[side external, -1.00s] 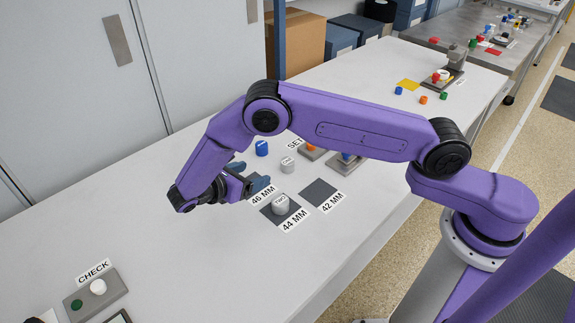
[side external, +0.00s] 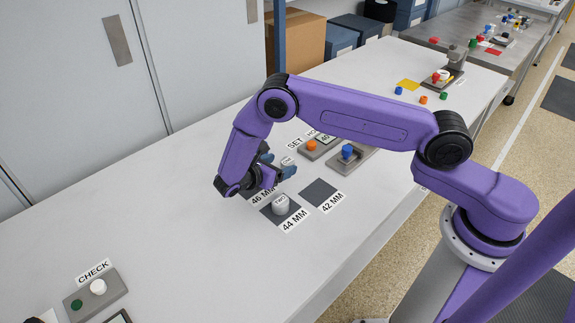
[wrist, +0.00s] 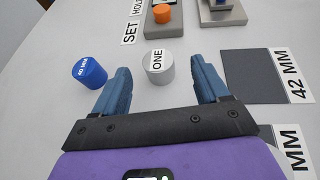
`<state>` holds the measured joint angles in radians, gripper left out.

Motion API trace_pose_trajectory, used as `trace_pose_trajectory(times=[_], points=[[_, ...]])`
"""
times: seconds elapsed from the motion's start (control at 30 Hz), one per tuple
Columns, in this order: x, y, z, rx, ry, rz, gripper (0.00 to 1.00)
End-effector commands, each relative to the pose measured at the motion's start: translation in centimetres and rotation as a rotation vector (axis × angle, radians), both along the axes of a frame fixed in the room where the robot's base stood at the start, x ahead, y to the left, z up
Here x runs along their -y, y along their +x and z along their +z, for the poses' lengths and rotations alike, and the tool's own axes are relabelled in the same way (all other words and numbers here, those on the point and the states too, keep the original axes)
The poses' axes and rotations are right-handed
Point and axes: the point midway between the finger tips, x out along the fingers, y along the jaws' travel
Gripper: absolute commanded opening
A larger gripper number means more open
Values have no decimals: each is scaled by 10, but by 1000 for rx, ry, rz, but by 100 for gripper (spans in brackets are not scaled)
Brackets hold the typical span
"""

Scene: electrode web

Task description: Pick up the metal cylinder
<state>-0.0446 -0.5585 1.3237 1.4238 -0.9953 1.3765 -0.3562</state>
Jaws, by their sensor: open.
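A grey metal cylinder labelled ONE (wrist: 158,67) stands upright on the table in the wrist view, between and just beyond my open fingertips. In the side view this cylinder (side external: 287,161) is partly covered by my gripper (side external: 277,163). My gripper (wrist: 161,72) is open and empty, with a blue finger on either side of the cylinder's line; I cannot tell whether either touches it. A second grey metal cylinder, labelled TWO (side external: 281,205), stands on the dark 44 MM mat (side external: 268,213).
A blue cylinder (wrist: 88,72) stands left of my left finger. Beyond are a grey block with an orange knob (wrist: 162,14) and a block with a blue knob (side external: 347,152). The 42 MM mat (wrist: 252,77) is empty. A CHECK box (side external: 97,300) sits front left.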

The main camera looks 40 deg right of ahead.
Motion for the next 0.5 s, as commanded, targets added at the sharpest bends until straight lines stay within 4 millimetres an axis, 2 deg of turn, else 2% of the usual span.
trace_pose_trajectory(times=[0.3,0.5], points=[[36,7,-17,0,-1,-3,74],[46,9,-22,-1,-1,0,74]])
